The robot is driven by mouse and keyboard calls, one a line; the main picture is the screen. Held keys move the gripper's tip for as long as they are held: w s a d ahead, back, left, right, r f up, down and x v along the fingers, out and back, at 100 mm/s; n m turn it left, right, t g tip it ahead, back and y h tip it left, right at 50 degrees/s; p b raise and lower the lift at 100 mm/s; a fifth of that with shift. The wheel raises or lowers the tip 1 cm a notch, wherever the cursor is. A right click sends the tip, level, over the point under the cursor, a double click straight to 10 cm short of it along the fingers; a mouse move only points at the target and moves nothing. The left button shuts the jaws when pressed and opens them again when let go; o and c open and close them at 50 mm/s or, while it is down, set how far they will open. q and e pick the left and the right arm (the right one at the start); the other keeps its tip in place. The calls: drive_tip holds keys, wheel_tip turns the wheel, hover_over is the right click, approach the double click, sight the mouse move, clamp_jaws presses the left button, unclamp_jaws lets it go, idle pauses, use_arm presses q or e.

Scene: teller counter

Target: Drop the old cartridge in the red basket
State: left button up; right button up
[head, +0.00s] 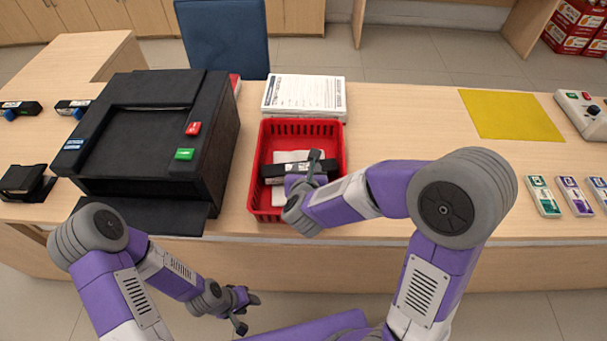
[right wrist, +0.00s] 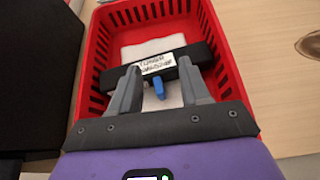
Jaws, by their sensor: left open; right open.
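A black cartridge (head: 272,170) with a white label is inside the red basket (head: 256,200), over white paper. In the right wrist view the cartridge (right wrist: 203,55) spans much of the basket (right wrist: 232,72), and its blue tab (right wrist: 158,88) points toward me. My right gripper (head: 308,170) is open over the basket. Its fingertips (right wrist: 160,72) are apart, on either side of the label and tab, close to the cartridge; I cannot tell whether they touch it. My left gripper (head: 246,311) is open and empty, low in front of the counter.
A black printer (head: 140,130) stands left of the basket. A paper stack (head: 304,95) lies behind it. Two blue-tabbed cartridges (head: 20,109) (head: 74,106) lie at the far left. A yellow mat (head: 511,114) and small boxes (head: 543,196) are on the right. The counter between is clear.

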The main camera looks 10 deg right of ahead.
use_arm(q)
drive_tip(key=shift+r+p, duration=0.7)
use_arm(e)
drive_tip(key=v, duration=0.7)
drive_tip(key=shift+s+r, duration=0.15)
drive_tip(key=shift+s, duration=0.1)
use_arm(q)
drive_tip(key=shift+s, duration=0.1)
